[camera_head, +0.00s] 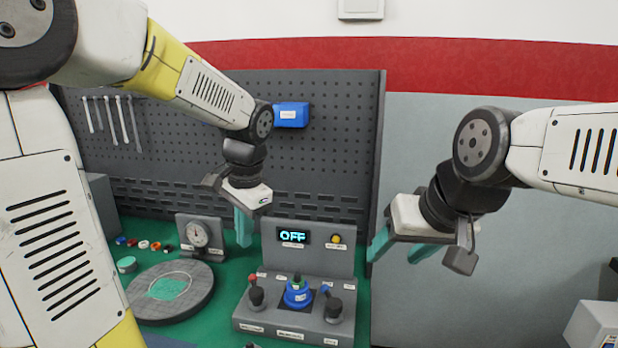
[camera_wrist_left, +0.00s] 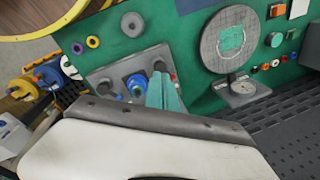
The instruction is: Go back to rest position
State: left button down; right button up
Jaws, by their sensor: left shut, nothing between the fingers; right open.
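My left gripper (camera_head: 243,228) hangs above the green bench in the head view, between the dial gauge and the control box. Its teal fingers are shut with nothing between them. The fingers also show in the left wrist view (camera_wrist_left: 163,92), in front of the control box. My right gripper (camera_head: 395,250) is at the right, its teal fingers apart and empty. It is held in the air to the right of the control box, in front of the grey wall.
The control box (camera_head: 300,262) reads OFF and carries a blue part (camera_head: 297,294) between black-based levers. A round grey plate (camera_head: 196,302) and a dial gauge (camera_head: 200,238) stand left. A pegboard (camera_head: 330,130) with a blue box (camera_head: 292,115) rises behind. Small coloured rings lie at the far left.

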pick_arm(q)
jog(key=s+r+n+t+h, duration=0.3)
jog(key=s+n, duration=0.5)
jog(key=s, duration=0.4)
jog(key=shift+s+a+r+t+h, duration=0.3)
jog(key=shift+s+a+r+t, duration=0.05)
jog(key=shift+r+t, duration=0.5)
